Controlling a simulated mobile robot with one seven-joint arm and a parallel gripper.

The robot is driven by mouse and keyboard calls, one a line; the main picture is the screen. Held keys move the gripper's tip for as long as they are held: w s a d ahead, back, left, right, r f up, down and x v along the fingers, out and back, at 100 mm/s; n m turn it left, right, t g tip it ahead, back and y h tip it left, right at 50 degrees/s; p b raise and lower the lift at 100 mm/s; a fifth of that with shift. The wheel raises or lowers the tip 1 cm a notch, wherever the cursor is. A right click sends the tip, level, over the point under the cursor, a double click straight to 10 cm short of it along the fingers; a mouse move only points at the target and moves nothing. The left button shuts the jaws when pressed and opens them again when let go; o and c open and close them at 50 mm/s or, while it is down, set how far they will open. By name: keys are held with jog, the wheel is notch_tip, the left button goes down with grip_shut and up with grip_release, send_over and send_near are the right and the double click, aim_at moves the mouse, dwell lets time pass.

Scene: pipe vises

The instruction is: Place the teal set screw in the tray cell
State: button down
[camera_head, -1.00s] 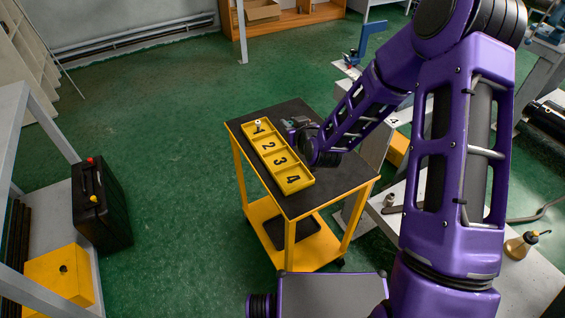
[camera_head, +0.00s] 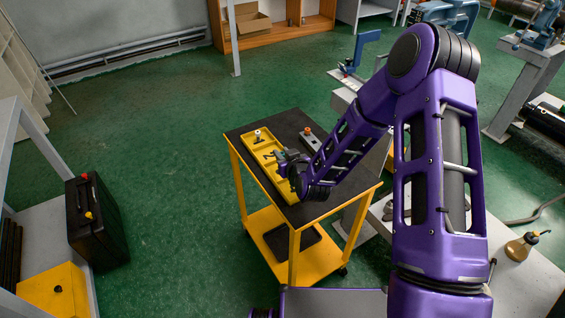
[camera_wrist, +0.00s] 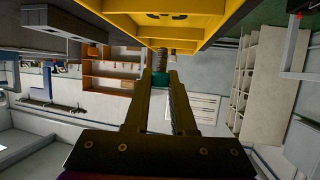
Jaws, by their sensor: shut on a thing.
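The yellow tray (camera_head: 252,149) lies on the dark top of the cart. My gripper (camera_head: 274,157) is over the tray's middle in the head view and hides the cells there. In the wrist view my gripper (camera_wrist: 160,82) is shut on the teal set screw (camera_wrist: 158,79). Its teal part sits between the fingertips and a grey threaded part sticks out towards the tray (camera_wrist: 190,30). I cannot tell whether the screw touches the tray. The screw is too small to make out in the head view.
A pale-topped piece (camera_head: 258,133) stands in the tray's far cell. A grey block with an orange-topped piece (camera_head: 308,132) is on the cart (camera_head: 340,150), right of the tray. A black case (camera_head: 95,220) stands at left. Green floor around the cart's left is clear.

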jog(key=shift+f, duration=1.55)
jog(key=shift+f, duration=0.1)
jog(key=shift+f+b, duration=0.15)
jog(key=shift+b, duration=0.2)
jog(key=c, duration=0.8)
grip_release()
jog(key=shift+o, duration=0.2)
jog(key=shift+r, duration=0.2)
jog(key=shift+s+r, duration=0.15)
jog(key=p+v, duration=0.1)
jog(key=v, duration=1)
jog(key=shift+s+d, duration=0.15)
jog(key=shift+s, duration=0.15)
